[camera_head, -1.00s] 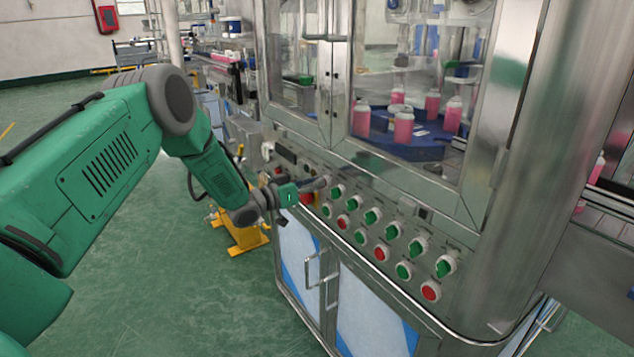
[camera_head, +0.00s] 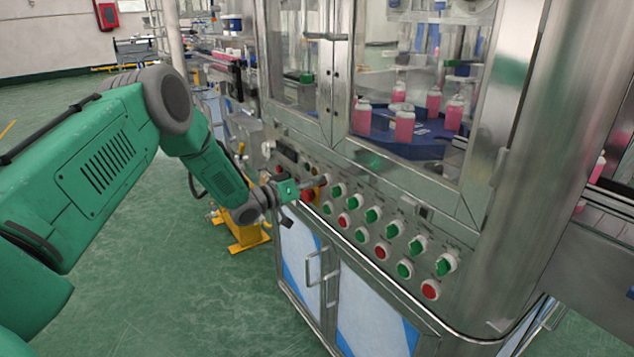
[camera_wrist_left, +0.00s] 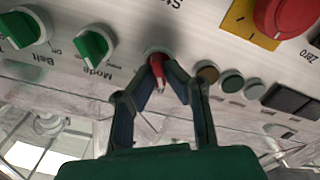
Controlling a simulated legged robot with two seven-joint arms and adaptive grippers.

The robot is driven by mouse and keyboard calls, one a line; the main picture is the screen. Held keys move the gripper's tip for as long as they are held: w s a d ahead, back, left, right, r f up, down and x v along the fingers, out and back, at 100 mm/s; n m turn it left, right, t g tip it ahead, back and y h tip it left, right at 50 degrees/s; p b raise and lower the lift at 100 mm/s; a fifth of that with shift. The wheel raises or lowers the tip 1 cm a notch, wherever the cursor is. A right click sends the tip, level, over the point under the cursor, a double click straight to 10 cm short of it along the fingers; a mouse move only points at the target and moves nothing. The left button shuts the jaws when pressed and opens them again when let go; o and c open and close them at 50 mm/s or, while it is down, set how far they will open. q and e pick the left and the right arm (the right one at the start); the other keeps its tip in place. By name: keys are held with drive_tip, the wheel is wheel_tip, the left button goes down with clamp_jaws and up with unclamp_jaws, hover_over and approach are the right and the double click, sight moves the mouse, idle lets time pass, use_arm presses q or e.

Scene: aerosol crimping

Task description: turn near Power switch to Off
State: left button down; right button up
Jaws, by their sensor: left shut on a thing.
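The near Power switch is a small red-handled knob (camera_wrist_left: 157,68) on the machine's sloped panel, in the left wrist view. Its label is not readable from here. My left gripper (camera_wrist_left: 163,84) has its fingers around the red handle and is shut on it. In the head view my left gripper (camera_head: 318,184) is at the panel's left part, beside the row of knobs, and covers the switch there. My right gripper is not in view.
A green Mode knob (camera_wrist_left: 96,46) and a green Belt knob (camera_wrist_left: 25,28) sit beside the switch. A red emergency button (camera_wrist_left: 283,15) on a yellow plate is on the other side. The control panel (camera_head: 350,178) carries several more green and red controls.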

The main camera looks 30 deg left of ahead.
use_arm(q)
drive_tip(key=c, duration=1.7)
unclamp_jaws()
drive_tip(key=shift+s+a+f, duration=0.1)
drive_tip(key=shift+s+f, duration=0.1)
drive_tip(key=shift+f, duration=0.25)
drive_tip(key=shift+w+a+r, duration=0.1)
drive_tip(key=v, duration=1.2)
drive_tip(key=shift+a, duration=0.1)
